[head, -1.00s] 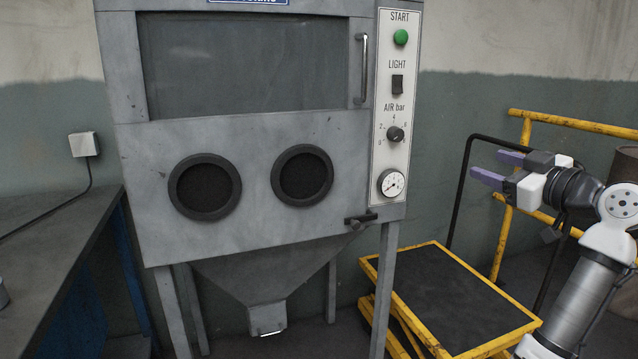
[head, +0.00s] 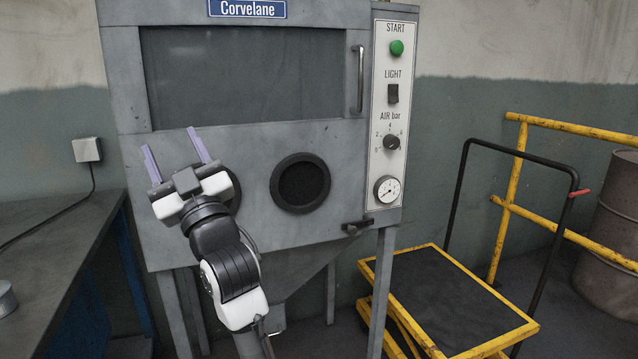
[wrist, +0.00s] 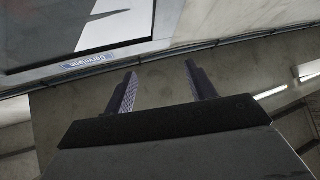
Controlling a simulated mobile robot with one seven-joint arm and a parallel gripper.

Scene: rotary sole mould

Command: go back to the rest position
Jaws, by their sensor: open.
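My gripper (head: 176,148) is open and empty in the head view, at the left front of a grey blast cabinet (head: 320,148). Its two purple fingers point up and stand apart, below the cabinet's dark window (head: 245,75). My gripper and wrist hide most of the left glove port. In the wrist view the two fingers (wrist: 158,88) are spread with nothing between them, and the cabinet's Corvelane sign (wrist: 92,61) shows beyond them.
A yellow-framed cart (head: 455,300) stands right of the cabinet, with a yellow railing (head: 515,185) and a rusty barrel (head: 612,220) behind. A workbench (head: 60,240) with a metal tin (head: 6,298) is at the left. The control panel (head: 390,110) is unobstructed.

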